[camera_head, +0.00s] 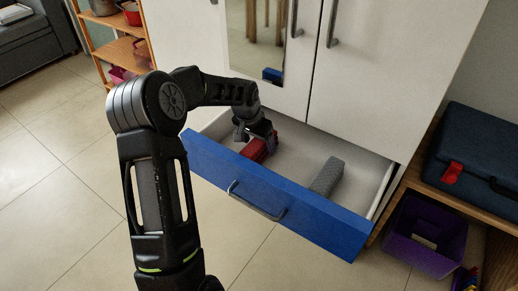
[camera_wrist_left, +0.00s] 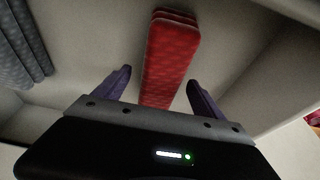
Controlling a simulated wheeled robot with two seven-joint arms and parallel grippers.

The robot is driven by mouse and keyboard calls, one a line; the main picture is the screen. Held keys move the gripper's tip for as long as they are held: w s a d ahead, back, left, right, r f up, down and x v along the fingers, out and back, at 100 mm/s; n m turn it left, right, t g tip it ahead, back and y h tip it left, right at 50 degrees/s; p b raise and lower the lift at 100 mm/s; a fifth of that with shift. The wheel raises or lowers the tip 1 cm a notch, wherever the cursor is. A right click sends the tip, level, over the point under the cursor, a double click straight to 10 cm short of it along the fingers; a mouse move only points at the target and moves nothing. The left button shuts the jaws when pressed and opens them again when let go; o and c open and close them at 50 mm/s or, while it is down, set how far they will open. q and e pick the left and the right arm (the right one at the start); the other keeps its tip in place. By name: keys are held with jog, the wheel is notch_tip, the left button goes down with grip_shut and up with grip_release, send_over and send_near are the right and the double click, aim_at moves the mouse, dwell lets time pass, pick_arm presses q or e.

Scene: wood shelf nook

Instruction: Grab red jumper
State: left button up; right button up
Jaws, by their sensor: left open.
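The red jumper (camera_head: 259,149) lies folded in the open blue-fronted drawer (camera_head: 330,226), toward its left end. My left gripper (camera_head: 255,137) reaches down into the drawer just over it and hides part of it. In the left wrist view the red jumper (camera_wrist_left: 171,58) is a long folded strip. One end of it lies between the two open fingers of my left gripper (camera_wrist_left: 160,88), with a gap on each side. I cannot tell whether the fingers touch it. My right gripper is not in view.
A grey folded garment (camera_head: 327,177) lies in the drawer to the right, with bare drawer floor between. White cabinet doors (camera_head: 365,75) stand behind. At right are a purple bin (camera_head: 425,232) and a dark blue case (camera_head: 478,150). An orange shelf (camera_head: 115,50) stands at upper left.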

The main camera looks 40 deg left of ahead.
pick_arm(q)
jog(key=shift+c, duration=0.6)
grip_shut()
dwell(0.3)
